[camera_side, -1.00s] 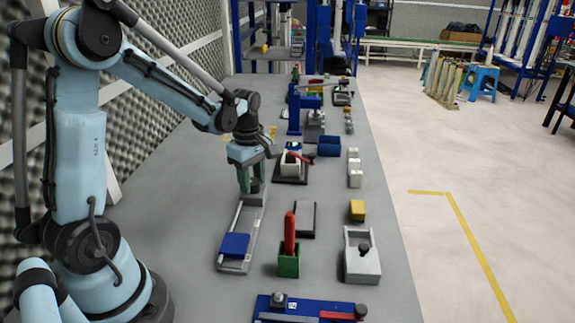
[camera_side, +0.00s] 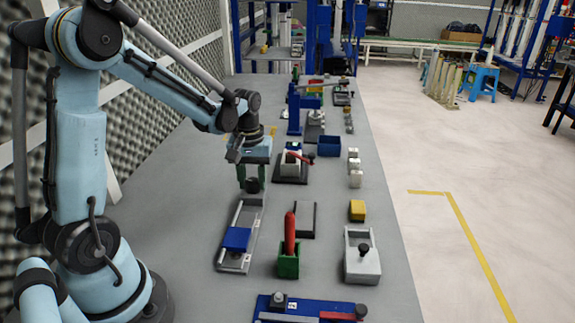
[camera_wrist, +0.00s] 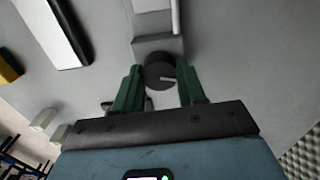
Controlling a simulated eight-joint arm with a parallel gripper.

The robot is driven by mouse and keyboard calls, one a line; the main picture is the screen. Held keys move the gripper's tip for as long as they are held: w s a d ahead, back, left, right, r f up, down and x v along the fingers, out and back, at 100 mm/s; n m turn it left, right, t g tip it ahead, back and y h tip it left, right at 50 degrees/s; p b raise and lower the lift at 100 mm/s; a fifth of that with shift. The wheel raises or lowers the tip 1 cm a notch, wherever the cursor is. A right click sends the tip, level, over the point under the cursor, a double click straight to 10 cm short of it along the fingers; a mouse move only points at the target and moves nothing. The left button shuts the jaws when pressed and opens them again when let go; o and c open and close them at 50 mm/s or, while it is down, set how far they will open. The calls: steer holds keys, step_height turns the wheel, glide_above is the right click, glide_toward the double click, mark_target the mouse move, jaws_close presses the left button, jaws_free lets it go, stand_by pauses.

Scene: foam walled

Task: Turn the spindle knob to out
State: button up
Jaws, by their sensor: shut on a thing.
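The spindle knob (camera_wrist: 158,68) is a dark round knob with a pale pointer line, at the end of a grey slide unit (camera_side: 222,266). My gripper (camera_wrist: 158,88) has its green fingers on either side of the knob and is shut on it. In the side view my gripper (camera_side: 251,184) points down at the far end of the unit, and its fingers partly hide the knob (camera_side: 252,185). A blue carriage block (camera_side: 236,239) sits between the unit's rails, nearer its front end. No "out" mark is readable.
A green holder (camera_side: 289,266) with a red handle, a black frame (camera_side: 314,222) and a grey box with a black knob (camera_side: 362,262) stand to the right. A grey block with a red lever (camera_side: 291,168) is close beyond my gripper. The bench left of the unit is clear.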

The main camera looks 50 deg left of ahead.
steer(key=m, duration=0.5)
steer(key=shift+m, duration=0.3)
steer(key=m, duration=0.9)
steer(key=shift+d, duration=0.1)
steer(key=m, duration=0.4)
steer(key=shift+m, duration=0.3)
steer(key=m, duration=0.9)
steer(key=shift+m, duration=0.4)
steer(key=m, duration=0.4)
steer(key=shift+m, duration=0.3)
steer(key=m, duration=0.4)
steer(key=shift+s+m, duration=0.1)
steer(key=shift+m, duration=0.3)
